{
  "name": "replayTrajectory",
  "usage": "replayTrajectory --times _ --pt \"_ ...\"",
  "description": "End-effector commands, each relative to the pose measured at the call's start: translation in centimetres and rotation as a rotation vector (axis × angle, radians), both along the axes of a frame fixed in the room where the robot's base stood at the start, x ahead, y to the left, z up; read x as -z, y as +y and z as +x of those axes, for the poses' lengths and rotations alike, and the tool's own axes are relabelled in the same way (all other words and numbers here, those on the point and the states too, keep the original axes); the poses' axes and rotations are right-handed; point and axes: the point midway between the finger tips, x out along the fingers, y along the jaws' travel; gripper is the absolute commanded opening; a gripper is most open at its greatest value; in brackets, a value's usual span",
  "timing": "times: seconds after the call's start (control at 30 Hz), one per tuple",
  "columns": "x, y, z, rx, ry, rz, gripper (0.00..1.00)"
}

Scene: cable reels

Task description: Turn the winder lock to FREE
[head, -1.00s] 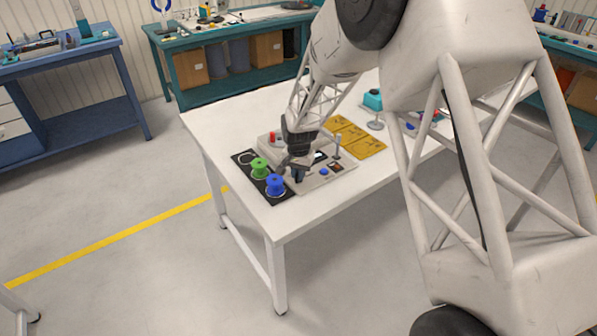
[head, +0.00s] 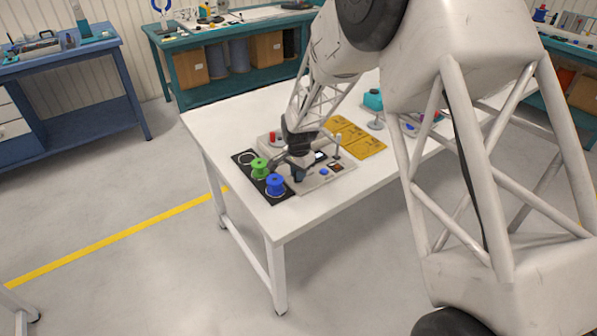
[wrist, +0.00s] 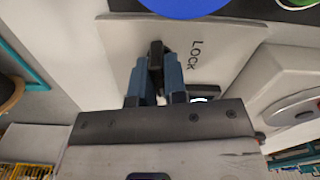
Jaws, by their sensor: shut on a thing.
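The winder lock is a small black handle (wrist: 155,52) on a light grey plate (wrist: 118,48) in the wrist view. My gripper (wrist: 154,68) has its two blue fingers shut on this handle, one finger on each side. The printed word LOCK is on the plate just right of the handle. No FREE label is visible. In the head view my gripper (head: 297,174) is low over the left part of the winder's grey base (head: 318,182), and hides the handle there.
A green spool (head: 259,168) and a blue spool (head: 275,186) stand on a black mat left of my gripper. A silver post (head: 338,147) rises to the right. Yellow sheets (head: 362,141) lie behind. The white table's (head: 222,127) left part is clear.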

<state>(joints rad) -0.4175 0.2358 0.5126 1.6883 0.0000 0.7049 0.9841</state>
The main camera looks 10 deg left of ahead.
Motion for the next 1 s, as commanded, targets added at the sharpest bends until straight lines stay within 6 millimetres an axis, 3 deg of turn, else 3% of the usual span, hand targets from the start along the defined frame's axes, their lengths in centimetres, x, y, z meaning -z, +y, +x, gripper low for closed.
replayTrajectory --times 0.3,0.63,0.67,0.8,1.0 --pt "-0.07 0.01 0.03 0.220 -0.001 0.001 0.00" --pt "-0.06 0.01 0.03 0.255 -0.001 0.001 0.00" --pt "-0.06 0.01 0.03 0.255 -0.001 0.001 0.15" --pt "-0.04 0.00 0.02 0.254 -0.001 0.001 0.37" --pt "-0.02 0.00 0.01 0.253 0.000 0.000 0.37"
